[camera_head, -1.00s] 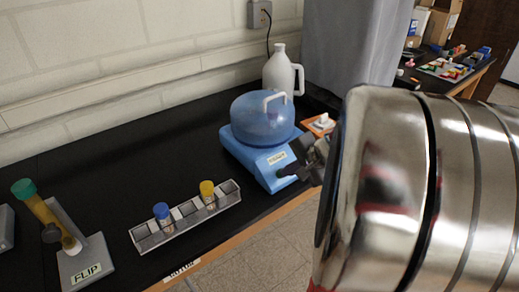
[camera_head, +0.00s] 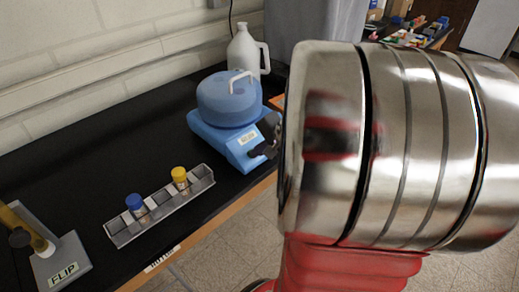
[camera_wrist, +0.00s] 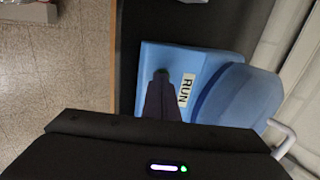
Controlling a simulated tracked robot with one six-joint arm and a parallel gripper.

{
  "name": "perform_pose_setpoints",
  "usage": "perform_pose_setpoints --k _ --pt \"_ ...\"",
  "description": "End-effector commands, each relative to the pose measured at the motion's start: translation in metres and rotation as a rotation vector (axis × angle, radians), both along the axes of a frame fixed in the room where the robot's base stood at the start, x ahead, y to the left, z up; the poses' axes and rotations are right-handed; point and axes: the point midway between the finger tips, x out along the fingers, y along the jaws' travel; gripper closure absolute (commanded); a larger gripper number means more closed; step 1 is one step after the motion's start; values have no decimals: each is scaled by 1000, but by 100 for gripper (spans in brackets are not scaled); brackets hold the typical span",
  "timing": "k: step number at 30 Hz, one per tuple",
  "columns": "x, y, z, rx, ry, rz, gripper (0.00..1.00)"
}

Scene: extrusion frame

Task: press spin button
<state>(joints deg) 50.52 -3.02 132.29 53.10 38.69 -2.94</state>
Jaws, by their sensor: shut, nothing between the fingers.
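A blue spin machine (camera_head: 212,135) with a translucent blue lid (camera_head: 228,100) and a white handle stands on the black bench. In the wrist view the machine's front panel (camera_wrist: 205,62) bears a white label (camera_wrist: 186,88) reading "RUN". My gripper (camera_head: 256,152) is at the front of the machine, beside the label. In the wrist view my gripper (camera_wrist: 162,76) is shut and empty, its tips over the panel just left of the label. A dark greenish round spot shows at the tips, possibly the button, mostly covered. I cannot tell whether the tips touch it.
A grey rack (camera_head: 160,207) holds a blue-capped tube (camera_head: 136,205) and a yellow-capped tube (camera_head: 180,178). A grey "FLIP" stand (camera_head: 62,265) is at lower left. A white jug (camera_head: 243,52) stands behind the machine. The bench's wooden edge (camera_head: 215,218) is in front.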

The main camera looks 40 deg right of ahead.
Motion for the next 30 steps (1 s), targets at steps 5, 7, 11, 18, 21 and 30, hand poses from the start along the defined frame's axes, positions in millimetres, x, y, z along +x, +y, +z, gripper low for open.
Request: perform_pose_setpoints --k 5,7,11,18,21,30 --pt "-8 0 17 -4 -2 4 100" --pt "-12 0 26 -5 -3 6 100" --pt "-24 0 42 -6 -4 6 100" --pt "-49 -3 74 -6 -4 5 100" --pt "-60 -3 87 -6 -3 6 100" --pt "-74 -3 105 -4 -1 8 100"
